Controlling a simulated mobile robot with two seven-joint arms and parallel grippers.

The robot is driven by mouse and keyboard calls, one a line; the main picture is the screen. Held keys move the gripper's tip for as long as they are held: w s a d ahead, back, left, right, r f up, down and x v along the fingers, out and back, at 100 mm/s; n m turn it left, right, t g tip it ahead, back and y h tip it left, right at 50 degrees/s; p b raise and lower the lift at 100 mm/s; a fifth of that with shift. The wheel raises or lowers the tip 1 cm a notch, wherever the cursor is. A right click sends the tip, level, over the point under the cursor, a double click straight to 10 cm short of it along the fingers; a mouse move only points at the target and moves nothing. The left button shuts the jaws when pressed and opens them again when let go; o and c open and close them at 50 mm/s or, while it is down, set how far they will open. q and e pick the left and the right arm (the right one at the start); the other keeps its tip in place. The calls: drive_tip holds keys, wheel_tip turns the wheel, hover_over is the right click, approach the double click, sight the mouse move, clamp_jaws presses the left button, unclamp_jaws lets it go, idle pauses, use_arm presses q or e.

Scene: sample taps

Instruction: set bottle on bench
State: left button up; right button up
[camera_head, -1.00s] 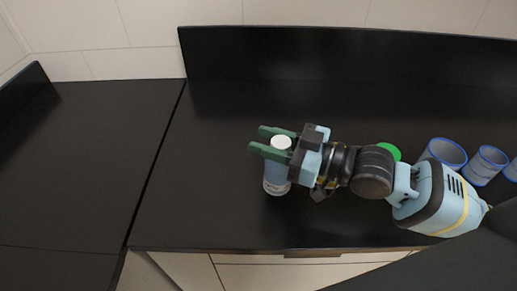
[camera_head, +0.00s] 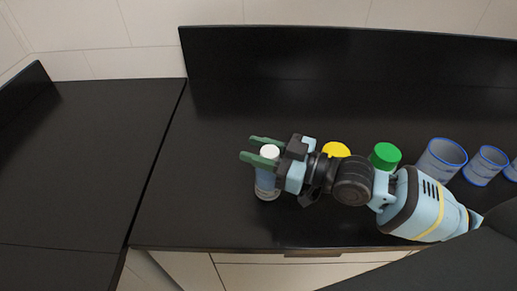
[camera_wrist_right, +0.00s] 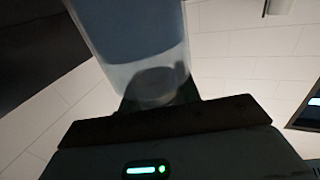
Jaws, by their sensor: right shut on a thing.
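A bottle (camera_head: 266,182) with a white cap and a bluish, see-through body stands upright at the front middle of the black bench (camera_head: 205,215). My right gripper (camera_head: 262,151) comes in from the right with its green fingers around the bottle just below the cap. It is shut on the bottle. In the right wrist view the clear bottle (camera_wrist_right: 135,40) fills the space in front of the gripper. I cannot tell whether the bottle's base touches the bench. My left gripper is not in view.
A yellow lid (camera_head: 337,149) and a green lid (camera_head: 386,155) show behind my right arm. Several blue-rimmed cylinders, one of them a larger cup (camera_head: 441,160), stand at the right. The bench left of the bottle is clear. A black backsplash (camera_head: 330,70) runs along the back.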

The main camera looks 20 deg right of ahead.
drive_tip(key=shift+f, duration=0.1)
drive_tip(key=o, duration=1.1)
drive_tip(key=shift+r, duration=0.2)
drive_tip(key=shift+s+d+f, duration=0.15)
drive_tip(key=shift+d+f, duration=0.05)
drive_tip(key=shift+d, duration=0.1)
drive_tip(key=b+v, duration=0.1)
drive_tip(key=v, duration=1)
drive_tip(key=shift+s, duration=0.25)
drive_tip(key=shift+r, duration=0.1)
